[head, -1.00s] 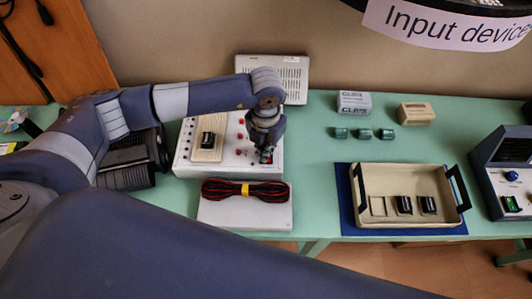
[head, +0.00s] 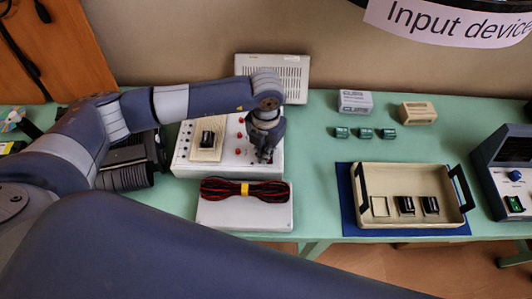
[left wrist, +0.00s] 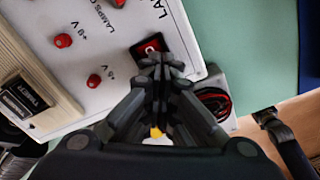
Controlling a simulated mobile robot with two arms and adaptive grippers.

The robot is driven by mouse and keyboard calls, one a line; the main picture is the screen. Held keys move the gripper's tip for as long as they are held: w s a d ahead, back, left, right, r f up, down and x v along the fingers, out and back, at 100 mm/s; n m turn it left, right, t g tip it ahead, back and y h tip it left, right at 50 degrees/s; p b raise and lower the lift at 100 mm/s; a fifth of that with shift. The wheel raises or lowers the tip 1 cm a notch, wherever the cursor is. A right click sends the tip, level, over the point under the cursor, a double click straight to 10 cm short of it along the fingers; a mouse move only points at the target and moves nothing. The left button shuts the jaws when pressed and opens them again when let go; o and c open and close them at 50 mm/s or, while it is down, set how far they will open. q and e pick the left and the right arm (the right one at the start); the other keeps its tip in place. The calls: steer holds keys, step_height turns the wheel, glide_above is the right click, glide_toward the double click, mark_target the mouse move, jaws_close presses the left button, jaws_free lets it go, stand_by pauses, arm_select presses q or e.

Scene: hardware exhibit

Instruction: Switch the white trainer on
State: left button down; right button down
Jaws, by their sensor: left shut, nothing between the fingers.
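The white trainer (head: 228,170) is a flat white box with red knobs and printed labels, on the green table at the left. A black switch with a red rocker (left wrist: 150,46) shows near its corner in the left wrist view. My left gripper (head: 265,155) is shut and empty, pointing down over the trainer's front right part. In the left wrist view its fingertips (left wrist: 160,66) are right beside the switch and overlap its edge; I cannot tell whether they touch it. In the head view the gripper hides the switch. My right gripper is out of view.
A white box with coiled red and black cable (head: 245,216) lies in front of the trainer. A beige tray (head: 410,222) with black parts, small green parts (head: 364,133) and another device (head: 505,175) are to the right. A vented grey panel (head: 285,72) stands behind.

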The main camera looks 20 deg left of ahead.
arm_select(q)
steer(key=shift+f, duration=0.25)
steer(key=shift+r, duration=0.15)
steer(key=shift+r+p, duration=0.3)
steer(key=shift+r, duration=0.25)
steer(key=shift+r+p, duration=1.55)
steer(key=shift+r, duration=1.3)
